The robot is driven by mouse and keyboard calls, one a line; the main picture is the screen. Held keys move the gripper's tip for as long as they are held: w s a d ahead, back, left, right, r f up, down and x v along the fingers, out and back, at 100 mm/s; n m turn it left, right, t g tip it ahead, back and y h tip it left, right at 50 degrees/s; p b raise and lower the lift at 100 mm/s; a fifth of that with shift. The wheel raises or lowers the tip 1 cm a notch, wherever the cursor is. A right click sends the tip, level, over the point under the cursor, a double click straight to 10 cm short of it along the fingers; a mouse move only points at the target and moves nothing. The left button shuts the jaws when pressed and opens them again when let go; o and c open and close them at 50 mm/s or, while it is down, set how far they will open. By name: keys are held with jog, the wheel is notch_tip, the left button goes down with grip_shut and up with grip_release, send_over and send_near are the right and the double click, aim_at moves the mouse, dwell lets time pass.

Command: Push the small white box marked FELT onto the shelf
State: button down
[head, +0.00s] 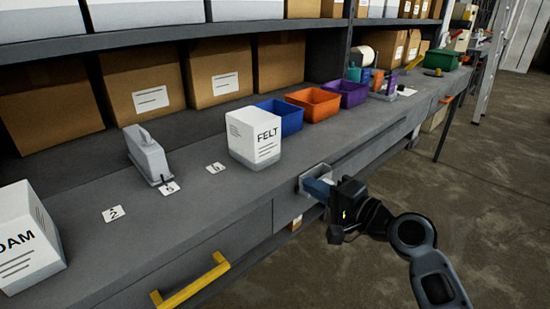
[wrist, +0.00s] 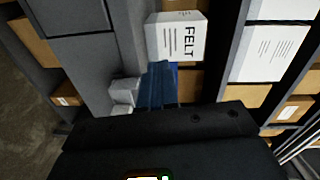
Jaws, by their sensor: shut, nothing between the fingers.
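My gripper (head: 311,184) is at the bench's front edge, right of and lower than the box in the head view. Its blue fingers (wrist: 158,85) are shut with nothing between them. I see a gap to the box in the head view. A grey shelf board (head: 180,34) runs above the bench and holds boxes.
Brown cartons (head: 145,84) stand behind the bench top. Blue (head: 284,116), orange (head: 313,103) and purple (head: 346,93) bins are right of the FELT box. A grey dispenser (head: 147,155) and number cards are left. A yellow drawer handle (head: 190,288) sticks out in front.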

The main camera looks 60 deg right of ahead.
jog(key=d+r+m, duration=0.1)
jog(key=d+r, duration=0.1)
jog(key=t+p, duration=0.1)
jog(key=p, duration=0.2)
send_near(266, 145)
jog(key=x, duration=0.6)
jog(key=shift+w+d, duration=0.2)
jog(key=shift+w, duration=0.15)
jog(key=b+x, duration=0.2)
jog(key=x, duration=1.4)
jog(key=shift+w+d+f, duration=0.1)
jog(key=shift+w+d, duration=0.05)
jog(key=shift+w, duration=0.1)
jog(key=shift+s, duration=0.15)
